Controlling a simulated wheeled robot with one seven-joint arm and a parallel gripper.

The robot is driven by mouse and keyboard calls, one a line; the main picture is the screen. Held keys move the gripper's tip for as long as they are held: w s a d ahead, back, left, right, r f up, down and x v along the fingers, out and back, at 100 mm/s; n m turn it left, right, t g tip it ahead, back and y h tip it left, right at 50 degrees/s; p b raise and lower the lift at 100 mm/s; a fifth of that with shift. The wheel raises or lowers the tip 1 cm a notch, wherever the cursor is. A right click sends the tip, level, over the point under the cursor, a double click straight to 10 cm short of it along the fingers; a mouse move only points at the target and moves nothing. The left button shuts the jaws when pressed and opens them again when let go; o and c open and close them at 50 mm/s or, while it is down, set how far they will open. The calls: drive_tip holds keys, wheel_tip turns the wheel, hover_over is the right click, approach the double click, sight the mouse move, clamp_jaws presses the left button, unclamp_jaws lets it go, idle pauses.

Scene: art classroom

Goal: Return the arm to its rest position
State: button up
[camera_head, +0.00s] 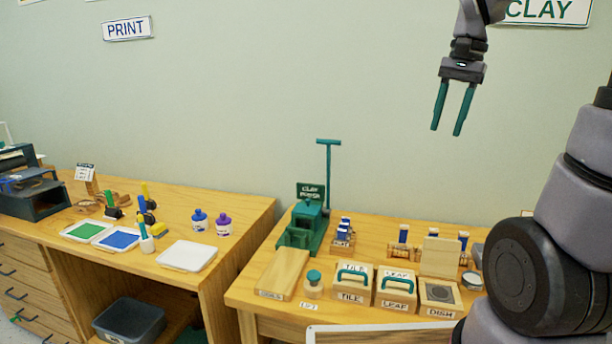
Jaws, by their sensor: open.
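My gripper (451,109) hangs in the air at the upper right, in front of the wall, with its two green fingers pointing down. The fingers are apart, with nothing between them. It is well above the clay table (262,288) and touches nothing. My arm comes up from the lower right and covers the right end of that table. Part of the arm leaves the picture at the top and right.
The clay table holds a green clay press (303,229) with a tall T-handle, labelled tile (352,291) and leaf (395,294) boxes, and a board (283,272). The print table (245,215) at left carries a white tray (187,256) and ink pads. The wall space around the gripper is clear.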

drive_tip(key=s+a+r+n+t, duration=0.2)
drive_tip(key=s+a+n+t, duration=0.1)
drive_tip(key=s+a+t, duration=0.2)
drive_tip(key=shift+s+r+n+t, duration=0.35)
drive_tip(key=shift+s+t, duration=0.65)
drive_tip(key=shift+s, duration=1.15)
drive_tip(key=shift+d, duration=0.1)
